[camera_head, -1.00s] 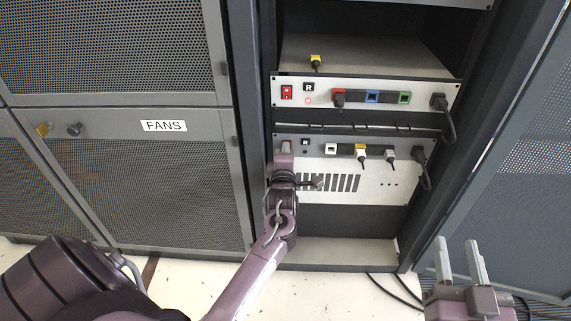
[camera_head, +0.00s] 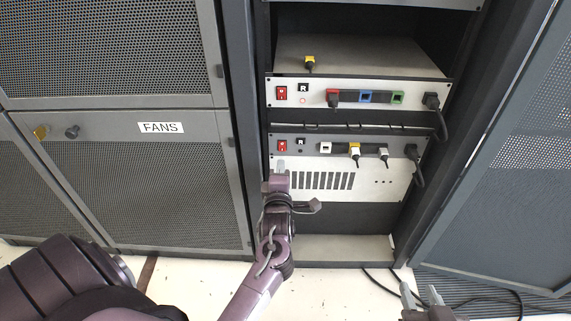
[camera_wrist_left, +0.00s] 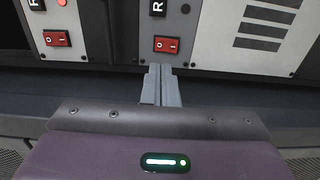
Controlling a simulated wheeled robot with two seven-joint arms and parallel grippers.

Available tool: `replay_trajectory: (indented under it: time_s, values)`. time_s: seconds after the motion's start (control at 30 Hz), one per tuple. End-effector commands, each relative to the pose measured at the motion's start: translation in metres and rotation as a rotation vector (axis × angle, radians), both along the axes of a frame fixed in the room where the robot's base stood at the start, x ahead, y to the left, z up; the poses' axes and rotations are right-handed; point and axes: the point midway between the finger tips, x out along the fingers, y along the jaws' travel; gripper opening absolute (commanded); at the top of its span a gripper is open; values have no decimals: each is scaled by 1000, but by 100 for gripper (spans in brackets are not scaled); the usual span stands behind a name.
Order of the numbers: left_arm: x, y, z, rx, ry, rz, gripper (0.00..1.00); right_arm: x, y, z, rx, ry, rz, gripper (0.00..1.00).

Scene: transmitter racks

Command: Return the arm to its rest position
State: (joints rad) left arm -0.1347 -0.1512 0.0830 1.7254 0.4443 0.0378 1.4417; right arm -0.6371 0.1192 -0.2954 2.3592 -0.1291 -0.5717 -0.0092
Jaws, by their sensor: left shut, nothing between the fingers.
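My left gripper (camera_head: 281,167) is shut and empty in front of the lower rack unit (camera_head: 315,163), just below its red switch (camera_head: 282,146). In the left wrist view its two fingers (camera_wrist_left: 161,84) are pressed together and point at the panel below the same red switch (camera_wrist_left: 166,45). Whether the tips touch the panel cannot be told. My right gripper (camera_head: 420,295) is at the bottom right of the head view, fingers apart and empty, partly cut off by the frame edge.
Black cables hang at the right of both units. A grey FANS cabinet (camera_head: 150,180) stands left, an open mesh door (camera_head: 510,170) right. Cables lie on the floor.

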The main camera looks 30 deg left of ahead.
Motion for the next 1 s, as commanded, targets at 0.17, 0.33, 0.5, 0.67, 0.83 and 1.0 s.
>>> replay_trajectory:
  time_s: [0.17,0.33,0.5,0.67,0.83,1.0]
  values:
    - [0,0,0,0,0,0,0,0,0,0,0,0,0,36]
    - [-1,-10,2,51,40,-42,0,1,0,1,2,-4,0,36]
    - [-14,-70,9,355,241,-288,0,0,0,1,2,-4,0,36]
    - [-46,-150,13,747,402,-588,0,0,0,1,1,-3,0,36]
    - [-80,-204,17,1041,454,-796,0,0,0,1,1,-3,0,36]
    - [-113,-243,21,1277,455,-951,0,0,0,1,1,-3,0,36]
